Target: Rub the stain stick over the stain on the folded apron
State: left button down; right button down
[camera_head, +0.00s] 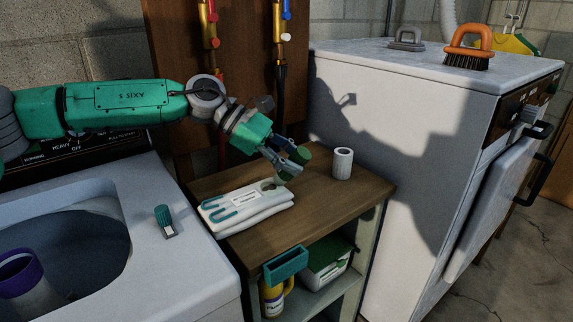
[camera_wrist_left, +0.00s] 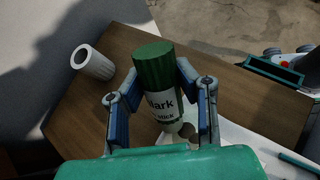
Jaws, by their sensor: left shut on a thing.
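The folded apron (camera_head: 240,213) is white with teal straps and lies on the wooden top of a small table. A dark stain (camera_head: 268,185) shows near its far right end, partly hidden by my gripper. My left gripper (camera_head: 286,165) is over that end of the apron. In the left wrist view, its fingers (camera_wrist_left: 160,108) are shut on the stain stick (camera_wrist_left: 161,80), a white-labelled cylinder with a dark green cap. The stick's lower end is close to the apron (camera_wrist_left: 225,137); I cannot tell whether it touches. My right gripper is not in view.
A white ribbed cylinder (camera_head: 342,164) stands on the table (camera_head: 310,210) right of my gripper. A teal-capped item (camera_head: 165,221) lies on the washer's edge. A teal tray (camera_head: 286,263) hangs at the table's front. The dryer (camera_head: 400,150) closes off the right side.

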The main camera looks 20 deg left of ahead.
pick_arm(q)
jog(key=shift+s+a, duration=1)
jog(key=shift+s, duration=0.15)
jog(key=shift+s+a, duration=0.3)
jog(key=shift+s, duration=0.25)
jog(key=shift+d, duration=0.1)
jog(key=shift+r, duration=0.1)
jog(key=shift+r+p, duration=1.7)
jog(key=shift+r, duration=1.25)
notch_tip(320, 180, up, 3)
jog(key=shift+f+p, duration=0.1)
jog(key=shift+p, duration=0.85)
